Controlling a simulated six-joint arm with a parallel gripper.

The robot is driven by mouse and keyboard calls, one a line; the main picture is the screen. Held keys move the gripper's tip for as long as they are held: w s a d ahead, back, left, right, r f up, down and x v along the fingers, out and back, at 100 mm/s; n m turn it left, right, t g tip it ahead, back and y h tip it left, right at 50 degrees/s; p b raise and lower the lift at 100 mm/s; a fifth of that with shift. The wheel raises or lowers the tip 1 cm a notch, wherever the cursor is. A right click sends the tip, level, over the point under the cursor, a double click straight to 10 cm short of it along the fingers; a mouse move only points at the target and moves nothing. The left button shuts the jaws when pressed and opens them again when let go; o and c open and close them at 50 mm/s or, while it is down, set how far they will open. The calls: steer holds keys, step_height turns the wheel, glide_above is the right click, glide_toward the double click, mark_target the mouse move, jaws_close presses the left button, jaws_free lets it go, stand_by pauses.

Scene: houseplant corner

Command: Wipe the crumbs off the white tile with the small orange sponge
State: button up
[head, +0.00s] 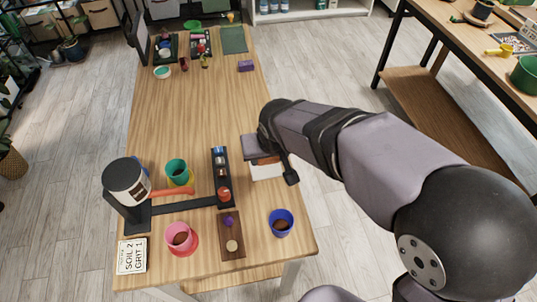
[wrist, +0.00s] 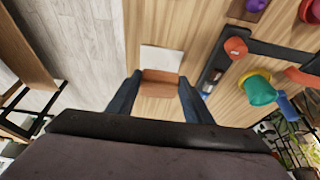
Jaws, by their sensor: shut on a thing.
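The white tile (head: 268,173) lies on the wooden table near its right edge, partly covered by my gripper and the sponge. It also shows in the wrist view (wrist: 161,58) just beyond the fingertips. The small orange sponge (wrist: 160,80) sits between my two fingers, over the near part of the tile; a strip of it shows in the head view (head: 266,160). My gripper (wrist: 159,92) is shut on the sponge, low at the tile. I cannot tell whether the sponge touches the tile. No crumbs can be made out at this size.
A dark rack (head: 220,171) stands close left of the tile. A blue pot (head: 281,222) and a brown tray (head: 231,250) are nearer the front. Pink (head: 180,237) and green (head: 177,170) pots stand left. The table behind the tile is mostly clear, with a purple block (head: 246,66) farther back.

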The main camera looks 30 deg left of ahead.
mark_target(267, 175)
step_height(267, 175, down, 7)
steer(key=b, duration=0.5)
steer(key=shift+r, duration=0.1)
steer(key=shift+w+a+p, duration=0.35)
steer(key=shift+w+a, duration=0.35)
steer(key=shift+c, duration=0.4)
steer(key=shift+w+a+f+p, duration=0.15)
steer(key=shift+w+a+p, duration=0.2)
steer(key=shift+w+a, duration=0.55)
steer(key=shift+w+a+f+p, duration=0.1)
steer(key=shift+w+a+p, duration=0.2)
steer(key=shift+w+a, duration=0.6)
steer(key=shift+s+d+b, duration=1.15)
steer(key=shift+s+d, duration=1.3)
step_height(267, 175, up, 4)
steer(key=p, duration=0.3)
steer(key=shift+s+d, duration=0.1)
step_height(267, 175, up, 4)
steer(key=p, duration=0.3)
steer(key=shift+r, duration=0.2)
